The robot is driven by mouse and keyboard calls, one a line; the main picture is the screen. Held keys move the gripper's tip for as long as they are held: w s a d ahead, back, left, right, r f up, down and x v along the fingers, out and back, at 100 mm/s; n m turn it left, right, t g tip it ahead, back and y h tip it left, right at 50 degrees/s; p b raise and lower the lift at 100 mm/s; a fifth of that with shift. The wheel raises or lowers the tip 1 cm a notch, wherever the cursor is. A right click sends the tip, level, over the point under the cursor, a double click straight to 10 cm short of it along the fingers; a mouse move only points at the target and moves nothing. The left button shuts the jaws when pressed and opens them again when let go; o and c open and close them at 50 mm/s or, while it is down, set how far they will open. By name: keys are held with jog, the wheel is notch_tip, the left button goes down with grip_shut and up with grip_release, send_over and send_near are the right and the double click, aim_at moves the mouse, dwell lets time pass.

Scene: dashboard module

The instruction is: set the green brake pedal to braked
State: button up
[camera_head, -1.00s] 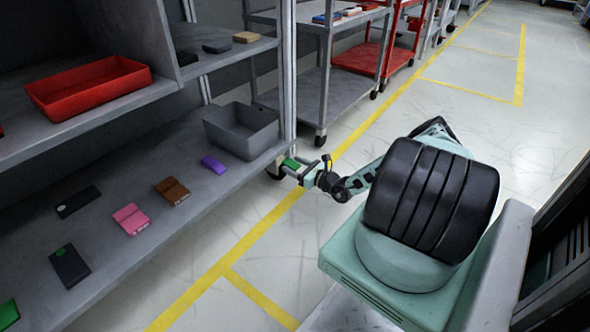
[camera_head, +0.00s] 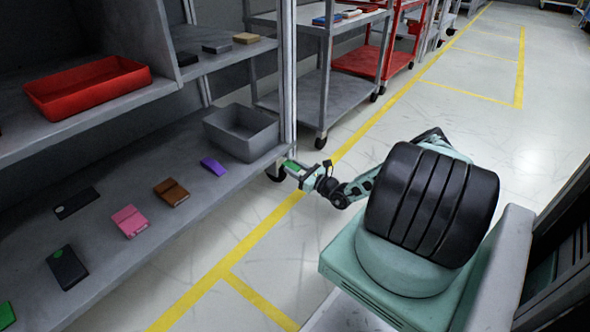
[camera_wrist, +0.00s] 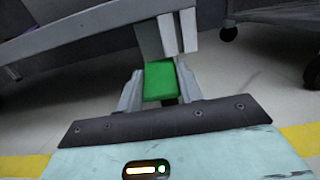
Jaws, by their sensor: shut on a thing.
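The green brake pedal (camera_head: 292,166) is at the lower right corner of the grey shelf unit, near its post. My gripper (camera_head: 297,170) is at the same spot, reaching in from the right. In the wrist view the green pedal (camera_wrist: 159,80) lies between the two grey fingers of my gripper (camera_wrist: 160,92), which are shut on it. The pedal's mount is hidden, and I cannot tell its exact angle.
The grey shelf (camera_head: 150,262) holds a grey bin (camera_head: 243,148), a purple piece (camera_head: 214,166), a brown box (camera_head: 172,192) and a pink box (camera_head: 130,221). A red tray (camera_head: 90,88) is above. Open floor (camera_head: 250,262) lies in front, and a grey cart (camera_head: 325,100) stands behind.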

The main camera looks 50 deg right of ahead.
jog(key=o, duration=1)
jog(key=shift+s, duration=0.1)
jog(key=shift+s+d+p, duration=0.1)
jog(key=shift+s+p, duration=0.2)
jog(key=s+p, duration=0.2)
jog(key=s, duration=0.3)
jog(key=s+f+p, duration=0.1)
jog(key=s+p, duration=0.1)
jog(key=s, duration=0.3)
jog(key=s+d+p, duration=0.1)
jog(key=s+p, duration=0.1)
jog(key=s, duration=0.3)
jog(key=shift+f, duration=0.2)
jog(key=shift+s+f, duration=0.15)
jog(key=shift+s, duration=0.65)
